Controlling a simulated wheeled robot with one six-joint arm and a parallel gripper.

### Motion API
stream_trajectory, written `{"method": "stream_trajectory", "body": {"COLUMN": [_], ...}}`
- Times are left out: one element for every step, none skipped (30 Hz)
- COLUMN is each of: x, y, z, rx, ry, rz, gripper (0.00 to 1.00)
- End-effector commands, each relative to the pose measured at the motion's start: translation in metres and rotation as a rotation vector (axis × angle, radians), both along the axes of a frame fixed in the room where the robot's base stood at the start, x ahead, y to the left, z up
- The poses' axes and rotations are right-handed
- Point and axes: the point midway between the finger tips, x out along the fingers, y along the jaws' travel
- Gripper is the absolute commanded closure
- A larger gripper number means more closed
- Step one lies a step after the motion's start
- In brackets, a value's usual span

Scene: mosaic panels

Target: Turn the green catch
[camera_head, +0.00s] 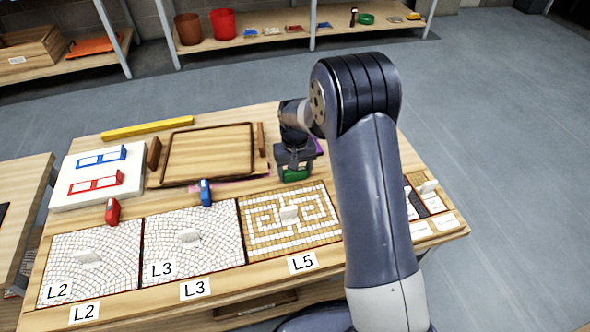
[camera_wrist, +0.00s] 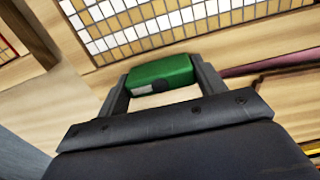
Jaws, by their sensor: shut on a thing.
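The green catch (camera_head: 296,174) is at the table behind the L5 mosaic panel (camera_head: 325,240). My gripper (camera_head: 294,168) is down over it, and the arm hides part of this area. In the wrist view the green catch (camera_wrist: 161,74) sits between the two fingers of my gripper (camera_wrist: 162,80), which are shut on it. A small grey and dark part shows on the catch's near side. The catch lies just beside the panel's edge, and its far end is toward the tan and white tiles.
A blue catch (camera_head: 205,193) and a red catch (camera_head: 112,211) stand behind the L3 panel (camera_head: 158,232) and L2 panel (camera_head: 62,255). A wooden tray (camera_head: 165,160) lies left of my gripper. A white board (camera_head: 70,192) is farther left.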

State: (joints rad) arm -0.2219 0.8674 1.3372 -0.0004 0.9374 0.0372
Motion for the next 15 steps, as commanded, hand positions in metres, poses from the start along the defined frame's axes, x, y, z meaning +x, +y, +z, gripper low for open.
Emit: {"method": "stream_trajectory", "body": {"x": [0.0006,0.0006,0.0006,0.0007,0.0007,0.0007,0.0007,0.0007,0.0006,0.0006,0.0005,0.0005,0.0004,0.0004,0.0004], "y": [0.0001,0.0001,0.0001,0.0001,0.0001,0.0001,0.0001,0.0001,0.0001,0.0001,0.0001,0.0001,0.0001,0.0001,0.0001], "z": [0.0005,0.0005,0.0005,0.0006,0.0006,0.0006,0.0006,0.0006,0.0005,0.0005,0.0005,0.0004,0.0004,0.0003,0.0003], "rx": [0.001,0.001,0.001,0.001,0.001,0.001,0.001,0.001,0.001,0.001,0.001,0.001,0.001,0.000,0.000], "ry": [-0.002,-0.002,-0.002,-0.002,-0.002,-0.002,-0.002,-0.002,-0.002,-0.002,-0.002,-0.002,-0.001,-0.001,-0.001], "rz": [-0.003,-0.003,-0.003,-0.003,-0.003,-0.003,-0.003,-0.003,-0.002,-0.002,-0.002,-0.002,-0.002,-0.001,-0.001], "gripper": [0.57,0.57,0.57,0.57,0.57,0.57,0.32,0.30,0.26,0.24,0.21,0.18,0.16,0.13,0.13]}}
